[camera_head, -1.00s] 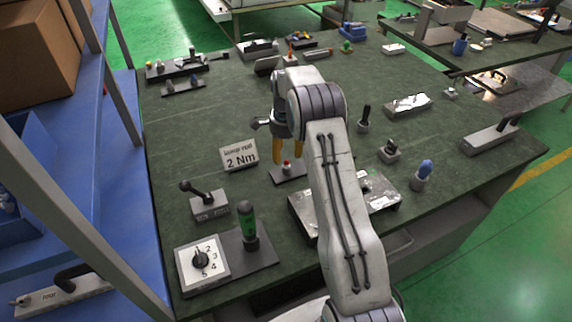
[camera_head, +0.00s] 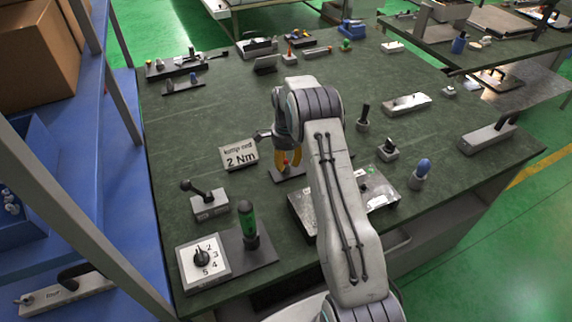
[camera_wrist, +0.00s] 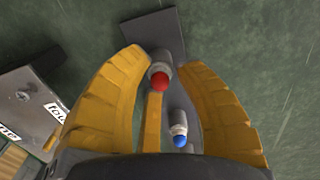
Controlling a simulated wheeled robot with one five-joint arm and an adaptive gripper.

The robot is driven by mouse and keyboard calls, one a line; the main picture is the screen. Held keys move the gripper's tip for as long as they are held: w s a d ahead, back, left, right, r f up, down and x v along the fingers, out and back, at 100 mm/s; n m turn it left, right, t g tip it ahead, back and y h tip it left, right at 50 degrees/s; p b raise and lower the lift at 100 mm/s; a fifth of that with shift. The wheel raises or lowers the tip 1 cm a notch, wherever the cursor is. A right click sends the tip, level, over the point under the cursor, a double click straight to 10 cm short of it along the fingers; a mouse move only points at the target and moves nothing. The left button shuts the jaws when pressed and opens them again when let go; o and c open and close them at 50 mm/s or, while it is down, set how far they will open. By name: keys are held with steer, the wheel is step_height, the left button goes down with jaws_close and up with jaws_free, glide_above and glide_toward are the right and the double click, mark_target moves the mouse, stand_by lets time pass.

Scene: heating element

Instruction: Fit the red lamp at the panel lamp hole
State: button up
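The red lamp (camera_wrist: 160,80) has a round red cap on a grey body and stands on a dark plate (camera_wrist: 152,30). My gripper (camera_wrist: 162,62) has yellow fingers closed in around it, and the fingertips appear to touch its grey body. In the head view the red lamp (camera_head: 286,162) shows between the fingers of my gripper (camera_head: 287,160), low over the dark plate (camera_head: 278,175). A smaller blue-capped lamp (camera_wrist: 179,138) stands on the same plate, between the fingers in the wrist view. I cannot make out the panel lamp hole.
A grey switch box (camera_head: 209,203), a green-handled tool (camera_head: 247,226) and a dial panel (camera_head: 202,262) are nearer. A metal box (camera_head: 381,197) lies right of my arm.

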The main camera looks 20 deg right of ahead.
steer(key=c, duration=0.5)
steer(key=shift+r, duration=0.1)
